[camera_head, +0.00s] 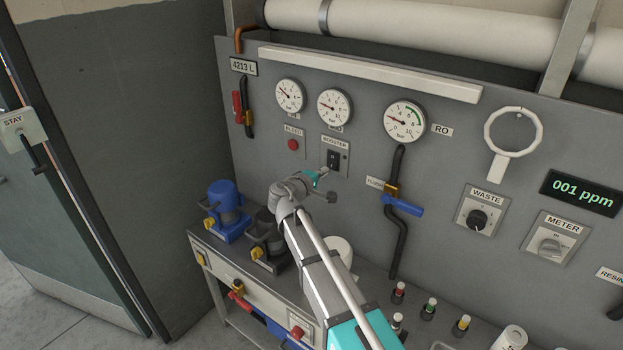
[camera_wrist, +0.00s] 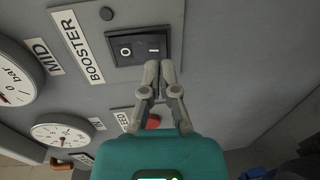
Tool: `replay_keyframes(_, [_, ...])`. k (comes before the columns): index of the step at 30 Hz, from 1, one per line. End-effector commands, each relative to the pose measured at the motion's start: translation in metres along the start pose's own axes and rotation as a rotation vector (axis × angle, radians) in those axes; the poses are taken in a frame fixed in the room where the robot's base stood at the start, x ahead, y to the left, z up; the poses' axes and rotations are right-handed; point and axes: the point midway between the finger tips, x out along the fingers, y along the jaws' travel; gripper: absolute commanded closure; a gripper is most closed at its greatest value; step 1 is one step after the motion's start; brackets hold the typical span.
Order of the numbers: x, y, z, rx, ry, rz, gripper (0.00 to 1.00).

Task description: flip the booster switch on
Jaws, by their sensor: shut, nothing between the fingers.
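The booster switch (camera_head: 333,159) is a black rocker on a grey plate under the BOOSTER label on the grey panel. In the wrist view the rocker (camera_wrist: 138,48) shows an O at its left half, nearer the label (camera_wrist: 77,46), and a line mark at its right half. I cannot tell which half is pressed in. My gripper (camera_wrist: 158,66) is shut and empty, its fingertips close to the lower edge of the rocker at the line-marked half. Whether they touch it is not clear. In the head view my gripper (camera_head: 325,171) is at the switch's lower part.
A red button (camera_head: 293,145) sits left of the switch. Round gauges (camera_head: 334,107) are above it. A blue-handled valve (camera_head: 402,205) and black pipe are to the right. Blue and black pumps (camera_head: 229,208) stand on the bench below. The WASTE knob (camera_head: 478,220) is farther right.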

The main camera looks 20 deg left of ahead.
Motion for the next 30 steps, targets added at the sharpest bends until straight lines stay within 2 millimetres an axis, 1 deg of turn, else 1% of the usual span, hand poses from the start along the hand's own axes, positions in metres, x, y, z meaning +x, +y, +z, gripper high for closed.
replay_keyframes(1, [0.007,-0.001,-0.001,0.000,-0.001,0.000,1.00])
replay_keyframes(3, [0.013,-0.001,-0.001,0.000,-0.001,0.000,1.00])
replay_keyframes(9, [0.024,0.000,0.000,0.000,0.000,0.000,1.00])
replay_keyframes(25, [0.028,0.000,0.003,0.001,-0.004,0.006,1.00])
replay_keyframes(30, [0.025,0.000,0.001,0.000,-0.001,0.006,1.00])
